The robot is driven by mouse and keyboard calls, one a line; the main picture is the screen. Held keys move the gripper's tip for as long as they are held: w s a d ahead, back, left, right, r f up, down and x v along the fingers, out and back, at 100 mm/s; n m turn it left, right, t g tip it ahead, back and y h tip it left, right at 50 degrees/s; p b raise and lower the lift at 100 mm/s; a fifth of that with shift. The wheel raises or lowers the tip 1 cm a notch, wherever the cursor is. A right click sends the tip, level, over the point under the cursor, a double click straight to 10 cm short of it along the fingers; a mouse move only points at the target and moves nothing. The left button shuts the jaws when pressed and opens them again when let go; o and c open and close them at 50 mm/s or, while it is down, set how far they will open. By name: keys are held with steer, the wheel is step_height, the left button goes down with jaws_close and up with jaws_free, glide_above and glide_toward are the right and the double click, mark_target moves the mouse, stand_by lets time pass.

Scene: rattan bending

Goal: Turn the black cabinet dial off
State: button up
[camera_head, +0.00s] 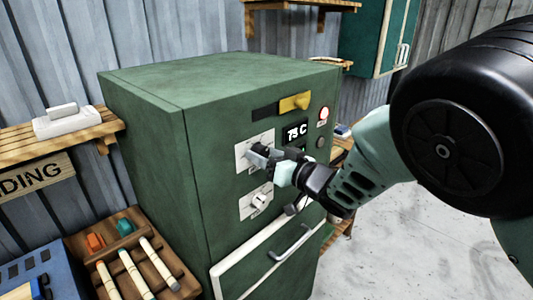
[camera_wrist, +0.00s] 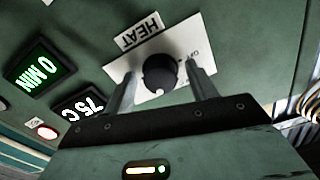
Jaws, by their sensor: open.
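The black cabinet dial (camera_wrist: 159,73) sits on a white plate (camera_wrist: 119,68) under a HEAT label in the wrist view. My gripper (camera_wrist: 160,78) is open, with one finger on each side of the dial. I cannot tell whether either finger touches it. In the head view my gripper (camera_head: 262,157) is at the upper white plate (camera_head: 242,151) on the green cabinet (camera_head: 150,120), and it hides the dial there. A display reading 75 C (camera_head: 296,132) is lit beside it.
A white dial (camera_head: 260,201) is below, above a drawer handle (camera_head: 290,243). A wooden tray (camera_head: 185,262) with rods and blocks stands at lower left. A 0 MIN display (camera_wrist: 38,66) shows in the wrist view.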

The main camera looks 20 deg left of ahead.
steer(key=c, duration=1)
